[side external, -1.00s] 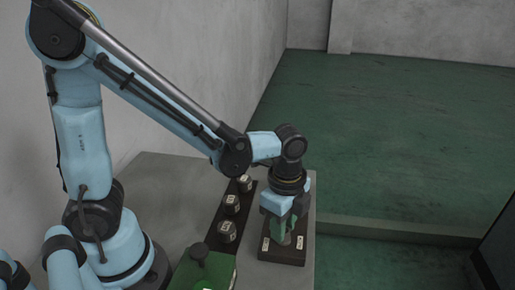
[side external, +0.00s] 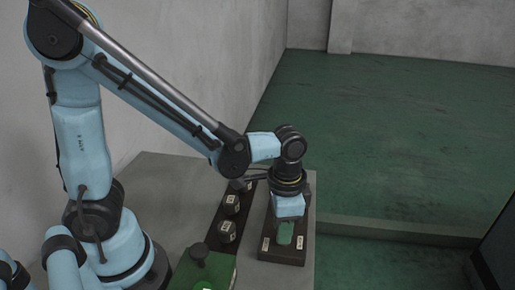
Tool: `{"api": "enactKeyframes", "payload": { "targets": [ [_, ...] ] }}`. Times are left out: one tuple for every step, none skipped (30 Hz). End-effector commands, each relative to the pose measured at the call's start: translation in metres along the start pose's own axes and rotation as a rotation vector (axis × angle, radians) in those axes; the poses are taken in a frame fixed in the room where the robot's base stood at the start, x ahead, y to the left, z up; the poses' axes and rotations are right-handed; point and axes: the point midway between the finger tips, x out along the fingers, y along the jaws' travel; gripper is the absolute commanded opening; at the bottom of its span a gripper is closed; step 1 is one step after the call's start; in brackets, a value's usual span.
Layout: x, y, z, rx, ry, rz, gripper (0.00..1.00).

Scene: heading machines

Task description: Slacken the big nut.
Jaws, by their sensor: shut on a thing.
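My gripper (side external: 285,234) points down over a dark plate (side external: 285,255) on the grey bench. Its green finger faces the camera and it is shut low on the plate, on what I take to be the big nut. The nut itself is hidden behind the finger and the wrist. Two small pale labels lie on the plate, one left (side external: 265,244) and one right (side external: 300,242) of the gripper.
A dark strip left of the plate carries black blocks with pale labelled tops, including a middle one (side external: 231,204) and a front one (side external: 226,232). A green box (side external: 222,270) with a black knob (side external: 199,252) stands at the front. The bench (side external: 165,190) is clear behind.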

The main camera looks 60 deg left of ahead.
Motion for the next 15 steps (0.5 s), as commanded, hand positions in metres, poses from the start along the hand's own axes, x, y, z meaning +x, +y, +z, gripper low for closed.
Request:
{"api": "enactKeyframes", "payload": {
  "targets": [
    [-0.0005, 0.0003, -0.0003, -0.044, -0.001, 0.0, 0.0],
    [-0.0005, 0.0004, -0.0003, -0.073, -0.001, 0.0, 0.0],
    [-0.0005, 0.0006, -0.0003, -0.111, 0.0, 0.0, 0.0],
    [-0.0005, 0.0007, -0.0003, -0.139, 0.0, 0.0, 0.0],
    [-0.0005, 0.0008, -0.0004, -0.168, 0.0, 0.0, 0.0],
    [-0.0005, 0.001, -0.0004, -0.206, 0.0, 0.0, 0.0],
    [-0.0005, 0.0011, -0.0004, -0.234, 0.0, 0.0, 0.0],
    [-0.0005, 0.0012, -0.0005, -0.263, 0.0, 0.0, 0.0],
    [-0.0005, 0.0014, -0.0005, -0.301, 0.0, 0.0, 0.0],
    [-0.0005, 0.0015, -0.0006, -0.329, 0.0, 0.0, 0.0],
    [-0.0005, 0.0016, -0.0006, -0.358, 0.0, 0.0, 0.0],
    [-0.0005, 0.0018, -0.0007, -0.396, 0.0, 0.0, 0.0],
    [-0.0005, 0.0019, -0.0008, -0.424, 0.0, 0.0, 0.0],
    [-0.0006, 0.002, -0.0008, -0.453, 0.0, 0.0, 0.0],
    [-0.0006, 0.0021, -0.0009, -0.491, 0.0, 0.0, 0.0]
  ]
}}
